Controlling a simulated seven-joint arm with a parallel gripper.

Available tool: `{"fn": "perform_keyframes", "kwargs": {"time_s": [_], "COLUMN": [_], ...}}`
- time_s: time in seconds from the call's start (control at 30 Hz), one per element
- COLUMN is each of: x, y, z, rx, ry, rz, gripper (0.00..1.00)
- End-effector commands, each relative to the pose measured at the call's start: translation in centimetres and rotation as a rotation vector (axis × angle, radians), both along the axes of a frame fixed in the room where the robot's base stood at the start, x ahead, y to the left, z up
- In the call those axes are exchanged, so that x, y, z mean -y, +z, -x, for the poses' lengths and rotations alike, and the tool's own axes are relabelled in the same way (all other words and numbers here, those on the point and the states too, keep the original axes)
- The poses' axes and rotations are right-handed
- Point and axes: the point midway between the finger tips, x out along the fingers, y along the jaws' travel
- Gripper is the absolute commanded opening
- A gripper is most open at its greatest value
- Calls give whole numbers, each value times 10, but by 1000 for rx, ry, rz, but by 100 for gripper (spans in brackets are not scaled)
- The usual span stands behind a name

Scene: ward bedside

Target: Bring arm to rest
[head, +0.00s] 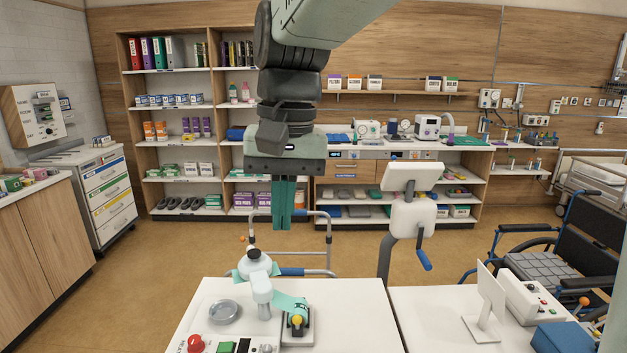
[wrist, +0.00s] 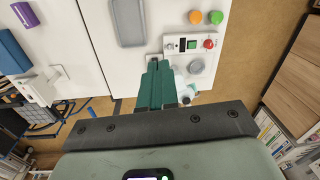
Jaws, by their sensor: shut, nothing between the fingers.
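My gripper (head: 283,222) hangs pointing down in the upper middle of the head view, with its two teal fingers pressed together and nothing between them. It is in the air above the far side of the white table (head: 350,320) and touches nothing that I can see. In the wrist view the shut fingers (wrist: 157,70) point at the table top, next to a small panel with a red button (wrist: 208,43). The fingers hide part of the table and of a white device there.
On the table below stand a white device with a teal band (head: 288,300), a grey round dish (head: 223,311) and a red button (head: 195,343). A monitor on a stand (head: 412,178) is to the right. A wheelchair (head: 545,250) stands farther right. Open floor lies left of the table.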

Motion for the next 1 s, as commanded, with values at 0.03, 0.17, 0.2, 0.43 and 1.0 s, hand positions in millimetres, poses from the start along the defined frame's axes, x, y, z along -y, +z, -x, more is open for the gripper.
{"fn": "perform_keyframes", "kwargs": {"time_s": [0.03, 0.17, 0.2, 0.43, 1.0], "x": [23, 70, 83, 136, 152], "y": [7, 12, 12, -7, -22], "z": [15, 49, 60, 117, 140], "rx": [56, 186, 227, 414, 490], "ry": [-19, -50, -59, -97, -107], "rz": [-1, 3, 7, 33, 50], "gripper": [0, 0, 0, 0, 0]}}
